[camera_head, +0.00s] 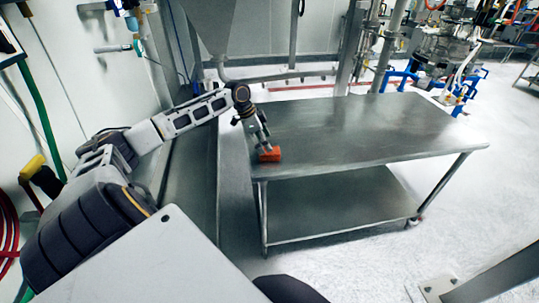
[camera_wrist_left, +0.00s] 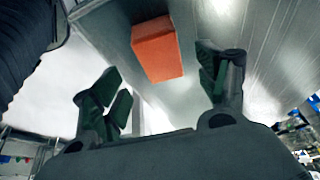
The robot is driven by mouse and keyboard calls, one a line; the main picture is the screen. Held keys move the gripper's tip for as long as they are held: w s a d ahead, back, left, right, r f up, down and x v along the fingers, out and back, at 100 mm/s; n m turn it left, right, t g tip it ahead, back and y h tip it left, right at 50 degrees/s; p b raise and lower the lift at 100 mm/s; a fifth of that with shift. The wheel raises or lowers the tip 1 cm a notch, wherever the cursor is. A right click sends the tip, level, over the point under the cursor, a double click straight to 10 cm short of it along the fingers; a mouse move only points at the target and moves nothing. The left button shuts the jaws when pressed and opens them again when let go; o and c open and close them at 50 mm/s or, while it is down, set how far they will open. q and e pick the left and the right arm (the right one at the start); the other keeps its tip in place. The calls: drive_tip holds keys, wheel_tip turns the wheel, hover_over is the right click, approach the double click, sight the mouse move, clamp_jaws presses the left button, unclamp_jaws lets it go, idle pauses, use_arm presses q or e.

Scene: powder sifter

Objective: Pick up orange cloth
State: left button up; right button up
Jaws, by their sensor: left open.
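The orange cloth (camera_head: 270,155) looks like a small folded block and lies on the metal table (camera_head: 375,130), near its left front corner. In the left wrist view the cloth (camera_wrist_left: 157,48) shows ahead of the fingers, close to a table edge. My left gripper (camera_head: 263,142) is just above or beside the cloth in the head view. In the wrist view its fingers (camera_wrist_left: 160,88) are spread apart with nothing between them. I cannot tell whether a fingertip touches the cloth. My right gripper is not in view.
The table top is otherwise bare, with a lower shelf (camera_head: 340,205) beneath. A metal hopper (camera_head: 208,25) and pipes stand behind it. Hoses and blue-footed equipment (camera_head: 455,75) are at the back right. White floor is open to the right.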

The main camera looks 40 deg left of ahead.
sight(270, 154)
use_arm(q)
drive_tip(key=shift+w+d+f, duration=0.2)
drive_tip(key=shift+f, duration=0.55)
drive_tip(key=x, duration=0.3)
drive_tip(key=shift+w+f, duration=0.1)
drive_tip(key=shift+f, duration=0.1)
drive_tip(key=shift+w+d+f, duration=0.15)
drive_tip(key=shift+w+f, duration=0.05)
drive_tip(key=shift+f, duration=0.35)
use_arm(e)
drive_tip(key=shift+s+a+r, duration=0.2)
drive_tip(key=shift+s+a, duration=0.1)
use_arm(q)
drive_tip(key=c, duration=1.1)
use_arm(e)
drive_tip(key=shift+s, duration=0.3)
